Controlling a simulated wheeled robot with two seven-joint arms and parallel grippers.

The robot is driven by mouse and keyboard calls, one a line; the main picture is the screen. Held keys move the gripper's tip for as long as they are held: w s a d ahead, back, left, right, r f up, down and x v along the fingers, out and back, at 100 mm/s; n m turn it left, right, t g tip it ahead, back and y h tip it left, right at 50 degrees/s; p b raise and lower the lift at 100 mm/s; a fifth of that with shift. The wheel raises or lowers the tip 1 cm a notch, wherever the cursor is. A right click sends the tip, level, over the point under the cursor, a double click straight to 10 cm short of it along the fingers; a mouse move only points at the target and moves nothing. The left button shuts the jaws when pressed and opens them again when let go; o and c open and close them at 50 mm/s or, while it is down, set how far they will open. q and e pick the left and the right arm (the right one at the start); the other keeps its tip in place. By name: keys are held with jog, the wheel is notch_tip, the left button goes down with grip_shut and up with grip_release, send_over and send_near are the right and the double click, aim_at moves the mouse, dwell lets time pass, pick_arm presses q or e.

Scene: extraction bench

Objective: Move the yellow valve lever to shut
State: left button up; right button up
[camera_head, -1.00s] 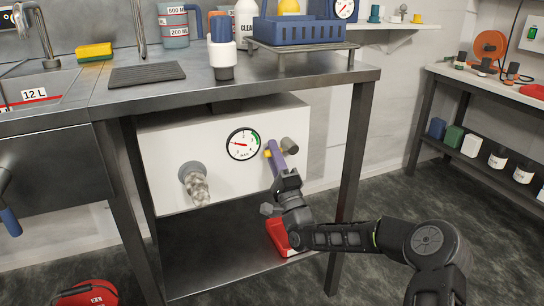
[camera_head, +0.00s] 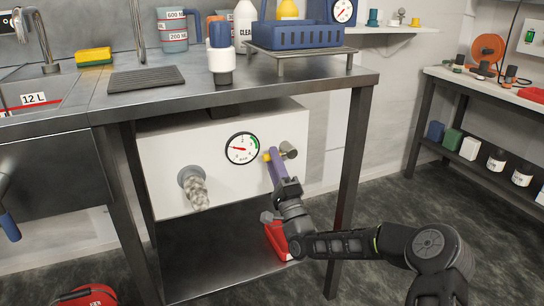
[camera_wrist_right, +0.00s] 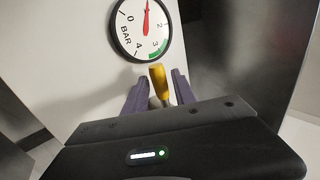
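The yellow valve lever (camera_head: 266,157) is on the front of a white box (camera_head: 210,155) under the bench, just right of a round pressure gauge (camera_head: 242,148). In the head view most of it is hidden by my right gripper (camera_head: 273,162). In the right wrist view the yellow lever (camera_wrist_right: 160,82) stands upright between the two purple fingers of the right gripper (camera_wrist_right: 160,92). The fingers are apart, one on each side of it; I cannot tell whether either touches it. The gauge (camera_wrist_right: 142,22) is above it there. My left gripper is out of view.
A grey stub (camera_head: 289,149) sticks out right of the lever, and a pipe with a pale hose (camera_head: 195,188) sticks out at left. A bench leg (camera_head: 350,190) stands close to my right arm. A red object (camera_head: 277,240) lies below on the lower shelf.

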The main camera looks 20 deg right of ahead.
jog(key=v, duration=0.6)
jog(key=shift+s+p, duration=0.2)
jog(key=shift+p, duration=0.2)
jog(key=shift+f, duration=0.1)
